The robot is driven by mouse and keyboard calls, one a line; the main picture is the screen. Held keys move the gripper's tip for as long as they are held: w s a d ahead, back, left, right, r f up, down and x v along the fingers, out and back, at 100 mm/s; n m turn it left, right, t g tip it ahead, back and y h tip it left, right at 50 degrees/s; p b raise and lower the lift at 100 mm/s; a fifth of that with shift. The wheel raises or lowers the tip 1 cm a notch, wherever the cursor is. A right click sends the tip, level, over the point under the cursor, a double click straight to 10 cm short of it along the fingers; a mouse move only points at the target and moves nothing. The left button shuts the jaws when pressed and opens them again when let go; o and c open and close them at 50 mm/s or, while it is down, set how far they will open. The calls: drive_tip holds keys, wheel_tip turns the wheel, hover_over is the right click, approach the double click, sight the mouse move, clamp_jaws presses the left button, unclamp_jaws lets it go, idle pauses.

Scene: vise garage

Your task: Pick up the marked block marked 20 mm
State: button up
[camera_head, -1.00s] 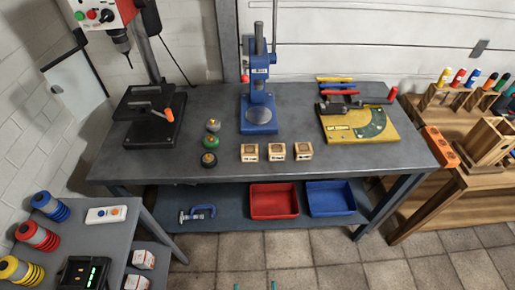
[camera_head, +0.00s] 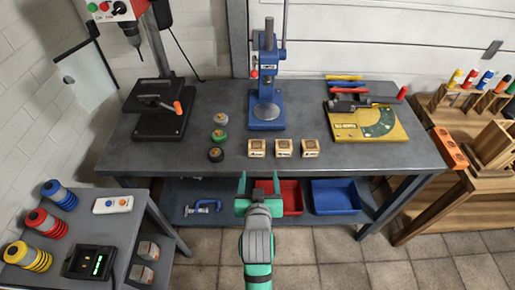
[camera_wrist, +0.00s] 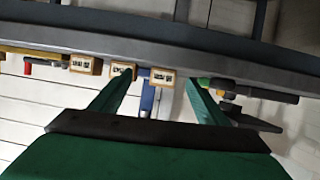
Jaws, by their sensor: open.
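Three small wooden blocks stand in a row near the front edge of the grey workbench: a left block (camera_head: 257,148), a middle block (camera_head: 284,148) and a right block (camera_head: 310,148). Each has a dark top patch and a front label. The labels are too small to read, so I cannot tell which is marked 20 mm. In the wrist view the scene looks upside down, with the blocks (camera_wrist: 85,64) beyond my fingers. My green gripper (camera_head: 259,186) is open and empty, in front of the bench and apart from the blocks.
Three round knobs (camera_head: 218,135) stand left of the blocks. A blue press (camera_head: 265,112) stands behind them, and a yellow board (camera_head: 362,125) lies to the right. A drill press (camera_head: 155,115) stands far left. A red bin (camera_head: 292,198) and blue bin (camera_head: 335,197) sit on the lower shelf.

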sight(257, 149)
drive_tip(key=w, duration=0.2)
drive_tip(key=w+r, duration=0.1)
drive_tip(key=w, duration=0.2)
drive_tip(key=w+r, duration=0.1)
drive_tip(key=w, duration=0.1)
drive_tip(key=shift+w+a+r, duration=0.2)
drive_tip(key=shift+w+r, duration=0.05)
drive_tip(key=shift+w, duration=0.15)
drive_tip(key=shift+a+f+x, duration=0.1)
drive_tip(key=shift+a+x, duration=0.05)
drive_tip(key=shift+x, duration=1.5)
drive_tip(key=shift+a+f+x, duration=0.1)
drive_tip(key=shift+a+x, duration=0.05)
drive_tip(key=shift+x, duration=1.55)
drive_tip(key=shift+s+a, duration=0.15)
drive_tip(key=shift+c, duration=0.4)
drive_tip(key=c, duration=0.5)
drive_tip(key=shift+s+d, duration=0.1)
drive_tip(key=shift+d, duration=0.2)
drive_tip(key=c, duration=0.6)
drive_tip(key=shift+o, duration=0.2)
drive_tip(key=shift+a+r, duration=0.1)
drive_tip(key=shift+r, duration=0.1)
